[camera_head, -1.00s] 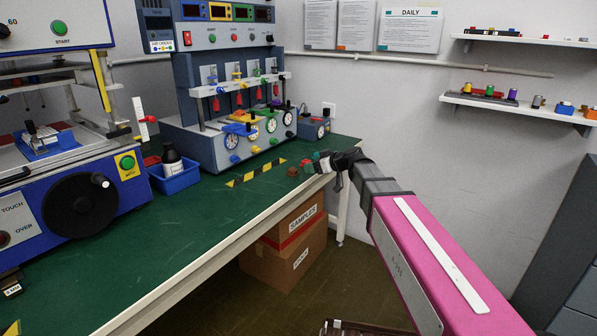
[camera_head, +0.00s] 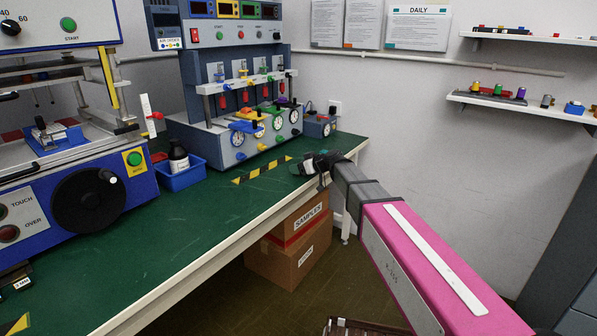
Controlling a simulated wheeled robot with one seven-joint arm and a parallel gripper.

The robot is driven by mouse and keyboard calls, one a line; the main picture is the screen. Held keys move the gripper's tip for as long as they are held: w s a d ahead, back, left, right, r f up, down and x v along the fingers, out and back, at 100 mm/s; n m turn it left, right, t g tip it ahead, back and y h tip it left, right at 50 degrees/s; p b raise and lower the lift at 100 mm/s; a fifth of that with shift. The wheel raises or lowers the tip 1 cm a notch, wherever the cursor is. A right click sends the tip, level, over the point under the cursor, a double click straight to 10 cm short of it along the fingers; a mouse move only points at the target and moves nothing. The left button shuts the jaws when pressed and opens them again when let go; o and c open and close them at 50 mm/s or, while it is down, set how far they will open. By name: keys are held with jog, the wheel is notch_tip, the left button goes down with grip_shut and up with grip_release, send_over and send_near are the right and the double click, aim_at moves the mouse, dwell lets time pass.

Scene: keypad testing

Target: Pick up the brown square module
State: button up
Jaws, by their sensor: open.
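My gripper (camera_head: 312,164) is at the far right part of the green bench (camera_head: 205,215), low over its top near the front edge. It is small and dark in this view, and its jaws are open. I cannot make out the brown square module clearly now; the gripper covers the spot where a small brown piece showed earlier. Whether the jaws stand around it or above it, I cannot tell.
A test machine with gauges (camera_head: 235,130) stands behind the gripper, with a small blue-grey box (camera_head: 318,126) beside it. Yellow-black tape (camera_head: 262,169) marks the bench. Cardboard boxes (camera_head: 292,258) stand below.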

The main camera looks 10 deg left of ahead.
jog(key=c, duration=0.8)
jog(key=shift+r, duration=0.15)
jog(key=shift+r, duration=0.5)
jog(key=r, duration=0.2)
jog(key=s+a+r, duration=0.1)
jog(key=shift+r, duration=0.35)
jog(key=s+a+r, duration=0.6)
jog(key=a, duration=0.2)
jog(key=w+d+r+m+t+h, duration=0.2)
jog(key=w+d, duration=0.2)
jog(key=d, duration=0.4)
jog(key=w+d+r+m+t+h, duration=0.1)
jog(key=w+d+r+m+t, duration=0.15)
jog(key=d, duration=0.65)
jog(key=w+d+r+m+t+h, duration=0.15)
jog(key=w+d, duration=0.25)
jog(key=d, duration=0.4)
jog(key=d+r+m+t+h, duration=0.1)
jog(key=d+r+m+h, duration=0.1)
jog(key=d, duration=0.7)
jog(key=w+d+r+m+h, duration=0.1)
jog(key=d+r+m+h, duration=0.1)
jog(key=d, duration=0.8)
jog(key=d+r+m+t+h, duration=0.1)
jog(key=d+r+m+h, duration=0.1)
jog(key=d, duration=0.7)
jog(key=shift+w+d+r+m+t+h, duration=0.2)
jog(key=shift+w+r+m+t+h, duration=0.15)
jog(key=shift+m+h, duration=0.6)
